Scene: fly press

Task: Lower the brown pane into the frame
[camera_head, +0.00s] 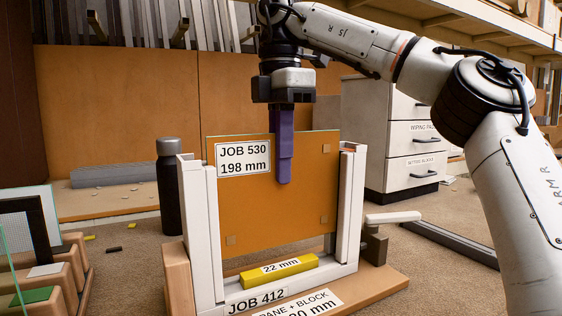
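The brown pane (270,212) stands upright between the two white posts of the frame (350,205). Its label reads JOB 530, 198 mm. The frame's label reads JOB 412, with a partly cut-off line about pane plus block. A yellow block (279,269) marked 22 mm lies at the bottom of the frame, and the pane's lower edge shows above it. My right gripper (283,178) reaches down from above, its purple finger over the pane's front face. It appears shut on the pane's top edge; the rear finger is hidden. My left gripper is out of view.
A dark bottle (168,190) stands close to the left post. A rack with other panes (50,275) is at the lower left. A pale lever handle (393,217) sticks out to the right of the frame. A white drawer cabinet (385,140) stands behind.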

